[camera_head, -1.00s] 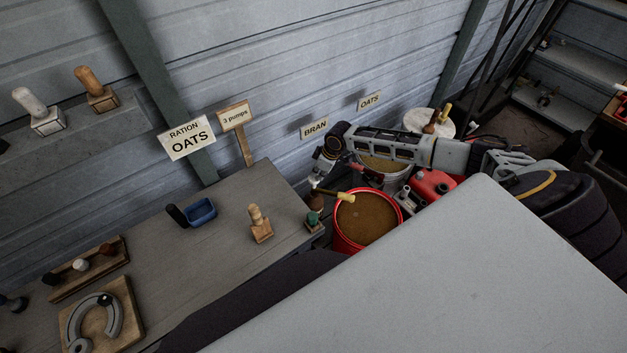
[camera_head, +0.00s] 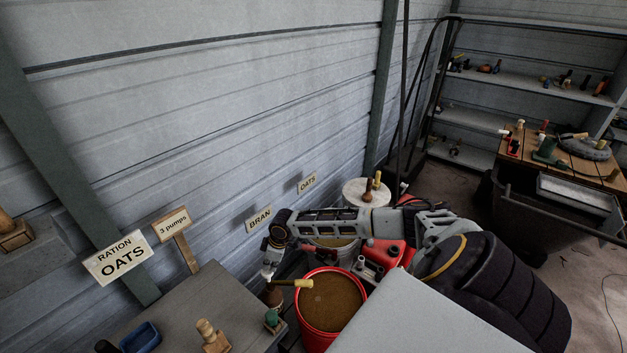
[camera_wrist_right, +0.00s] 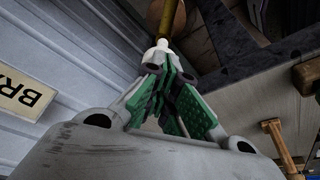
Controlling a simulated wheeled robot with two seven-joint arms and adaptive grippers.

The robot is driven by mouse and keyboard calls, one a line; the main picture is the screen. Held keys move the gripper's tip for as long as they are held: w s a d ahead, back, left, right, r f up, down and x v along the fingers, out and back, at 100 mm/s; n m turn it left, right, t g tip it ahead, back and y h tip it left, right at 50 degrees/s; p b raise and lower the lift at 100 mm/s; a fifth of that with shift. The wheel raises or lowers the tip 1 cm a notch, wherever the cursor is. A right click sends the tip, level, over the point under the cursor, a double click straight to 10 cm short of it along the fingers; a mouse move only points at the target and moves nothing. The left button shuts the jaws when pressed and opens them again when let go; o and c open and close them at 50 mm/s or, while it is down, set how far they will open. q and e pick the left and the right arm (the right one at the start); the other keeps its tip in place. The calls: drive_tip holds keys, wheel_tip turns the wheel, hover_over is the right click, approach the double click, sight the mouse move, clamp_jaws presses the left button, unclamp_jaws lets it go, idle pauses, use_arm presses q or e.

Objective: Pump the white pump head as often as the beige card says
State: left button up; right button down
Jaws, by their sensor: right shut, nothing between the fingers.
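The beige card (camera_head: 173,222) on a wooden stake reads "3 pumps". It stands beside a larger sign (camera_head: 119,257) reading "RATION OATS". A pump with a brown body (camera_head: 272,297) and a yellow spout (camera_head: 303,284) stands at the bench's right end, the spout reaching over the red bucket's rim. Its white pump head (camera_wrist_right: 162,45) shows at my fingertips in the right wrist view. My right gripper (camera_head: 268,264) is shut and empty, pointing down at the head. I cannot tell whether it touches the head. My left gripper is not in view.
A red bucket (camera_head: 304,310) of brown contents stands below the spout. Wall labels read "BRAN" (camera_head: 259,219) and "OATS" (camera_head: 307,183). Another pump (camera_head: 368,190) stands on a pale round lid behind my right arm.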

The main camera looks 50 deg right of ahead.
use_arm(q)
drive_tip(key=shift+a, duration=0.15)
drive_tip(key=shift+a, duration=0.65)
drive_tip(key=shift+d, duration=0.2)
